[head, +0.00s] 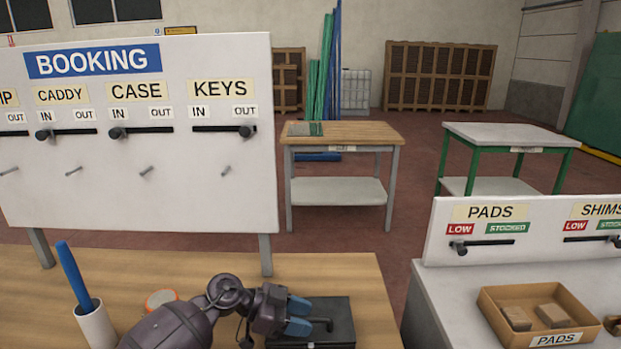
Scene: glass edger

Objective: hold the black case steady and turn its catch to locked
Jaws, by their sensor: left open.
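The black case (341,309) lies flat on the wooden bench at the bottom centre of the head view. A dark handle-like part (324,324) stands on its top. A small light detail shows at its front edge, at the bottom of the picture; I cannot tell whether it is the catch or how it is set. My left gripper (299,316) is open, its blue fingertips over the left part of the case and just left of the handle-like part. I cannot tell whether the fingers touch it. The gripper hides part of the case's left side. My right gripper is out of view.
A white cup (97,328) with a blue stick and an orange-rimmed round thing (160,299) stand left on the bench (365,277). The BOOKING board (210,85) rises behind. A cardboard PADS box (487,306) sits on the right-hand counter. Bench right of the case is clear.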

